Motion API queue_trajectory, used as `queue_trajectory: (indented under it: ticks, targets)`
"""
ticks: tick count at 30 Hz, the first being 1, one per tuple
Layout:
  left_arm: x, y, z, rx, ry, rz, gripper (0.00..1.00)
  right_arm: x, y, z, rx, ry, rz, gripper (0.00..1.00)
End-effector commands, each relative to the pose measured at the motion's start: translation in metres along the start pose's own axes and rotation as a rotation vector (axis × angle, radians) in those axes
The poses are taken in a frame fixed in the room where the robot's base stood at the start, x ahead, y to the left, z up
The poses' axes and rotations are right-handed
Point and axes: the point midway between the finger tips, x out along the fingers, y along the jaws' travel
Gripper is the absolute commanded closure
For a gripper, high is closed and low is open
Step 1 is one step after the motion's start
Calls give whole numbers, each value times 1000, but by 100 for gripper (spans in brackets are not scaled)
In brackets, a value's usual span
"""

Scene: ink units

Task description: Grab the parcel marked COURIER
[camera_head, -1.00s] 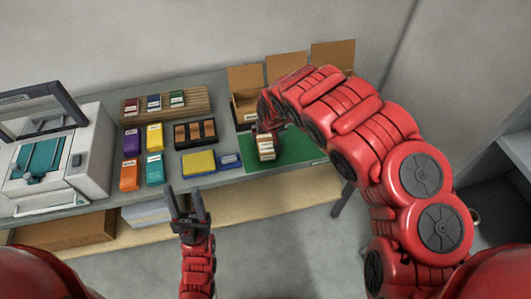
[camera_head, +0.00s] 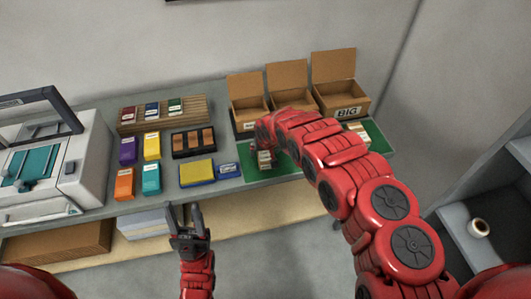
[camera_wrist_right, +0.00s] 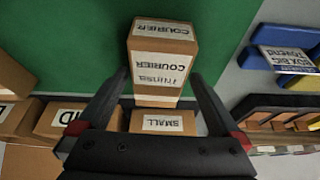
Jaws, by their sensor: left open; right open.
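The COURIER parcel (camera_wrist_right: 163,62) is a brown box with white labels. It stands on the green mat (camera_wrist_right: 60,40) in the right wrist view. In the head view a parcel (camera_head: 264,159) on the mat (camera_head: 250,178) sits at my right gripper. My right gripper (camera_wrist_right: 158,88) is open, its fingers on either side of the parcel's near part; I cannot tell whether they touch it. In the head view my right arm partly hides this spot. My left gripper (camera_head: 187,212) is open and empty in front of the table's front edge.
Open cartons stand behind the mat, one marked BIG (camera_head: 345,110) and one marked SMALL (camera_wrist_right: 165,121). Another parcel (camera_head: 357,132) shows beyond my right arm. Coloured ink boxes (camera_head: 151,178) and a printer (camera_head: 88,160) are to the left.

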Motion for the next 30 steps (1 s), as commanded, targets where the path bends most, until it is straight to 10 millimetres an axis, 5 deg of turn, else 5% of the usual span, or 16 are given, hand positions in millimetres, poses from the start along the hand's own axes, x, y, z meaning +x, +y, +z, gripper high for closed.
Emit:
queue_trajectory:
  ticks: [28, 30]
  targets:
    - [-1, 0, 0, 0, 0, 0, 50, 17, 2, 3, 2, 0, 4, 0]
    - [0, 0, 0, 0, 0, 0, 50, 16, 2, 2, 2, 0, 5, 11]
